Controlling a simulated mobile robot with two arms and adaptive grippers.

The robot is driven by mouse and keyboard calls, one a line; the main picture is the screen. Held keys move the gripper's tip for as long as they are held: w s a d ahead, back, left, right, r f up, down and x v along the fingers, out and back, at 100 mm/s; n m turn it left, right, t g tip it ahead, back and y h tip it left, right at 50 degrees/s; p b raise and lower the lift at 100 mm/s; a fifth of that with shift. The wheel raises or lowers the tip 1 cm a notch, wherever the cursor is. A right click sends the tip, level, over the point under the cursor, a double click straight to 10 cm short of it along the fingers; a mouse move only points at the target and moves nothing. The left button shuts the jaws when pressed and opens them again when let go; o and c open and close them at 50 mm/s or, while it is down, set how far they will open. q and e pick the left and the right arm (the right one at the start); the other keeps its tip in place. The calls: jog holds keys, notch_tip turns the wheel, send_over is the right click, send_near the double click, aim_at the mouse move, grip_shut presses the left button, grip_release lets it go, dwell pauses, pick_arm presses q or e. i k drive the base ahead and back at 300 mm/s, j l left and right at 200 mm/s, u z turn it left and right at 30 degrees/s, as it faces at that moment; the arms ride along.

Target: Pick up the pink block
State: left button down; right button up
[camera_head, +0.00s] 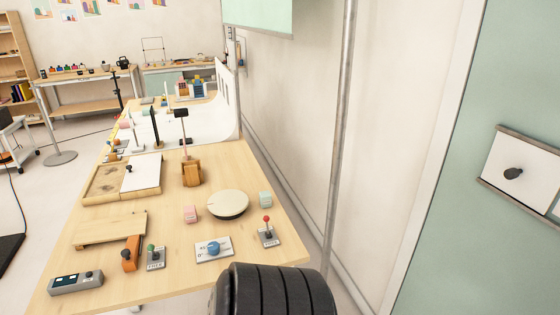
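A small pink block (190,214) sits on the light wooden table (165,232), just left of a round cream disc (228,204) and apart from it. Its top and front faces show, and nothing covers it. Neither of my grippers is in view.
A pale green block (265,199) stands right of the disc. In front are a red-knobbed lever (267,232), a blue-knob plate (213,249), a green-knobbed lever (155,257) and a grey box (76,283). A wooden stand (191,172) is behind. A metal pole (342,140) rises at the right.

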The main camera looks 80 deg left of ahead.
aim_at(190, 215)
jog(key=u, duration=2.4)
